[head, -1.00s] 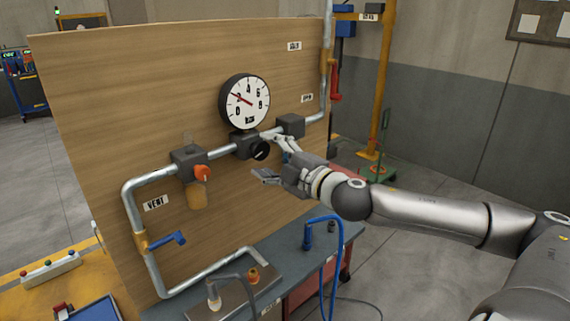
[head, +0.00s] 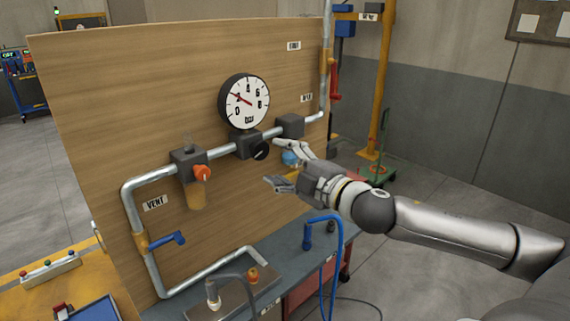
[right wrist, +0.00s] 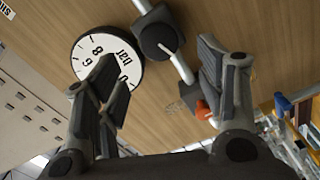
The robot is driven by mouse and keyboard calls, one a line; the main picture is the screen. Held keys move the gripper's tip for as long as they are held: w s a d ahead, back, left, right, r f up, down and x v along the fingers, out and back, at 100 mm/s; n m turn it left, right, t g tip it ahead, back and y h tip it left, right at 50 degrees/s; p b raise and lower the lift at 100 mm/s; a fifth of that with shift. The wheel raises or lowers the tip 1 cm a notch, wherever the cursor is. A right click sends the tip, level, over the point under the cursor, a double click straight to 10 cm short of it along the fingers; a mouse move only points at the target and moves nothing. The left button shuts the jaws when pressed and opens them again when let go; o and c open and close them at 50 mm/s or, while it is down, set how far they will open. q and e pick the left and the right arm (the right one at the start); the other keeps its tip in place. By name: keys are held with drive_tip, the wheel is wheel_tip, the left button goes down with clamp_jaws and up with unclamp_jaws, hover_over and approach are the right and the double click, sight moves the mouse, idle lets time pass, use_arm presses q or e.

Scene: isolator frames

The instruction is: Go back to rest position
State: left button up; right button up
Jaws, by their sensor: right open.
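My right gripper (head: 284,166) is open and empty in front of the wooden panel. It is apart from the black knob (head: 261,150) under the round pressure gauge (head: 244,101). In the right wrist view the open fingers (right wrist: 160,95) frame bare panel, with the black knob (right wrist: 158,40) beyond them and the gauge (right wrist: 104,60) partly behind the left finger. A blue rounded part (head: 291,158) shows behind the gripper, partly hidden by it. My left gripper is not in view.
The wooden panel (head: 120,90) carries grey pipes, an orange knob (head: 202,172), a blue vent lever (head: 167,241) and a red lever (head: 335,84). A bench (head: 290,255) with a blue hose (head: 341,250) stands below.

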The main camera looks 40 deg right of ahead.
drive_tip(key=shift+s, duration=0.25)
drive_tip(key=shift+d, duration=0.15)
idle(0.3)
